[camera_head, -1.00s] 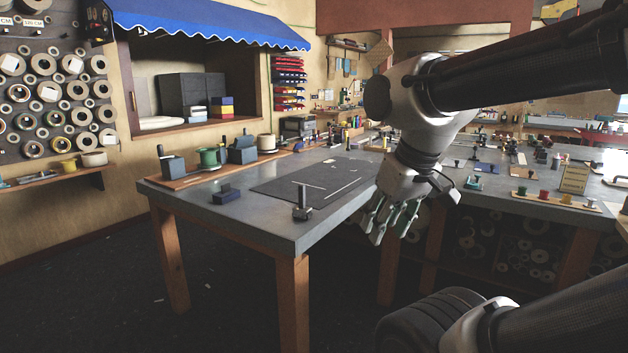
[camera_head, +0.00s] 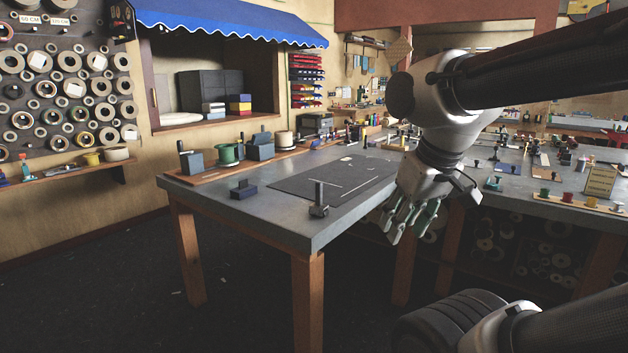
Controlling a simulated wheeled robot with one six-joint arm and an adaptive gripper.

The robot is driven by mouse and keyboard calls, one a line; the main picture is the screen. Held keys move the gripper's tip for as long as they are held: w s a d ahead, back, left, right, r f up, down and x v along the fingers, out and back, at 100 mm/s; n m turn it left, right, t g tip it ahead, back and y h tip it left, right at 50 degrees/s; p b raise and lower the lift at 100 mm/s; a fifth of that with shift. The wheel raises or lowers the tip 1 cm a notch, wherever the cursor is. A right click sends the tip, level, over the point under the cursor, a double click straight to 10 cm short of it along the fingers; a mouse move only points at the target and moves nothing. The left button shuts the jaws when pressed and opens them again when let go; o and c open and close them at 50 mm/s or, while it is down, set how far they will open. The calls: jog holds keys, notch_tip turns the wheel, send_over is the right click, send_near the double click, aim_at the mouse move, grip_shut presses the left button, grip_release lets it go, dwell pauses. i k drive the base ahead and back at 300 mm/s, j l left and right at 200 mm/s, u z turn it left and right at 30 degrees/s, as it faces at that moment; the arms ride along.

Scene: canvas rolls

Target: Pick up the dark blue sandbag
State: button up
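A small dark blue object with a raised top (camera_head: 243,190) lies on the grey tabletop, near the left front edge and left of the dark mat. It looks like the sandbag, but it is too small to be sure. My gripper (camera_head: 408,220) hangs to the right, fingers down, beside the right end of the table and well apart from the dark blue object. Its fingers look spread, with nothing seen between them.
The grey table (camera_head: 275,222) has a dark mat (camera_head: 335,183) and a metal T-shaped tool (camera_head: 319,200) near its front corner. A wooden board (camera_head: 208,174) behind holds blue-grey blocks and a green spool (camera_head: 229,154). Dark floor (camera_head: 100,290) is clear at left.

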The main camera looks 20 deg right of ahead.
aim_at(245, 190)
jog(key=i+j+z, duration=0.15)
jog(key=z, duration=0.5)
jog(key=i+j+z, duration=0.15)
jog(key=j, duration=0.15)
jog(key=i+j+z, duration=0.3)
jog(key=j, duration=0.3)
jog(key=j+z, duration=0.15)
jog(key=j, duration=0.15)
jog(key=i+j, duration=0.15)
jog(key=j, duration=0.3)
jog(key=i+j, duration=0.15)
jog(key=j, duration=0.3)
jog(key=i+j, duration=0.15)
jog(key=j, duration=0.3)
jog(key=i+j+z, duration=0.1)
jog(key=j, duration=0.3)
jog(key=i+j, duration=0.15)
jog(key=j, duration=0.3)
jog(key=i+j, duration=0.1)
jog(key=j, duration=0.35)
